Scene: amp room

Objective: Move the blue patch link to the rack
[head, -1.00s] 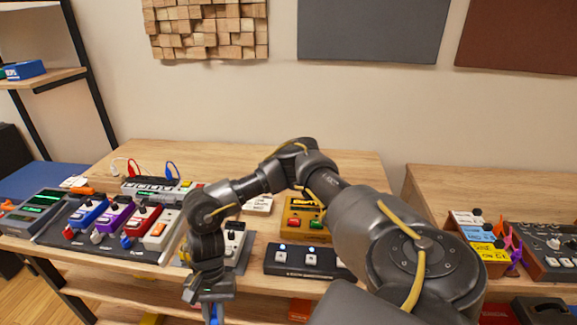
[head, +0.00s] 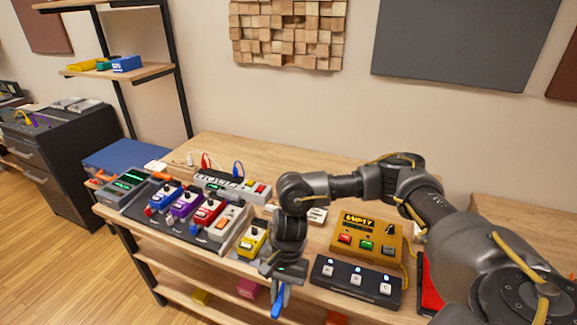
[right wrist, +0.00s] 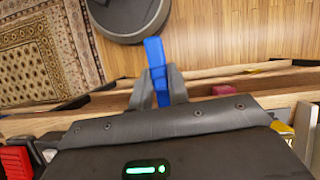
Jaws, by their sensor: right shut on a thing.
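The blue patch link (head: 278,304) is in my right gripper (head: 279,284), hanging down past the front edge of the workbench in the head view. In the right wrist view the blue patch link (right wrist: 155,54) sticks out from between the two grey fingers of my right gripper (right wrist: 158,84), which are shut on it. My left gripper is not in view.
The workbench (head: 240,146) carries a pedalboard with coloured pedals (head: 187,204), a yellow pedal (head: 252,243), an orange box (head: 366,234) and a black footswitch (head: 357,283). A dark cabinet (head: 78,165) stands at far left. The wooden floor (head: 60,270) at left is clear.

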